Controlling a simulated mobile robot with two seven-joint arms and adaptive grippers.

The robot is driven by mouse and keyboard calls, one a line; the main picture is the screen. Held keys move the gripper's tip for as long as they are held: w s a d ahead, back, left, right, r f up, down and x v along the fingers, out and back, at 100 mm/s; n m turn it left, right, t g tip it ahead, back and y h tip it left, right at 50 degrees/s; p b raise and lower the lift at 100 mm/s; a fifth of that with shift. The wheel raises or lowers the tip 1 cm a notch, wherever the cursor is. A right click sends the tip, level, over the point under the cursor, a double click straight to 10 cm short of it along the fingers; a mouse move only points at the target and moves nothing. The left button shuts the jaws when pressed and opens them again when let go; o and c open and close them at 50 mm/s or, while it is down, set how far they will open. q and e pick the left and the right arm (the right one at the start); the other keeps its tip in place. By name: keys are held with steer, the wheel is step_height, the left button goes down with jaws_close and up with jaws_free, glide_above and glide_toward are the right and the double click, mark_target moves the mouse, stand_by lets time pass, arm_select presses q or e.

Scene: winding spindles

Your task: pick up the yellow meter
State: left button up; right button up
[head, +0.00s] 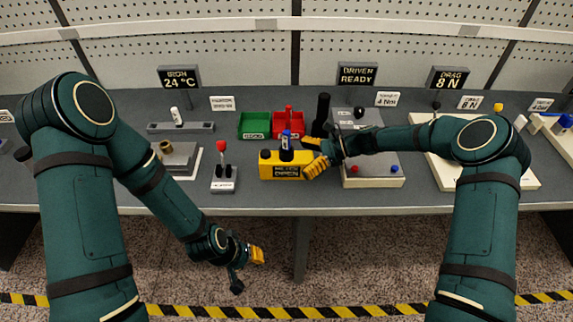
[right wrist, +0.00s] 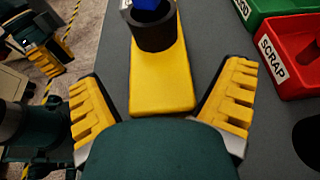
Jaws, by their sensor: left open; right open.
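The yellow meter (head: 265,169) is a yellow box with a dark label, standing on the bench near its front edge. A dark cylinder with a blue top (head: 286,146) stands on it. My right gripper (head: 314,155) is open at the meter's right end. In the right wrist view the meter (right wrist: 162,85) lies between the two spread yellow fingers (right wrist: 165,92), with a visible gap on each side. My left gripper (head: 247,271) is open and empty, low in front of the bench over the floor.
A green bin (head: 255,125) and a red SCRAP bin (head: 278,123) stand just behind the meter. A red-knobbed lever box (head: 223,180) is to its left. A dark upright cylinder (head: 322,108) and a grey device (head: 372,178) are close to the right gripper.

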steer(key=c, duration=1.4)
step_height(320, 180, up, 10)
steer(key=shift+r+p, duration=0.1)
steer(key=shift+p, duration=0.4)
arm_select(q)
steer(key=shift+w+r, duration=0.15)
steer(key=shift+r, duration=0.3)
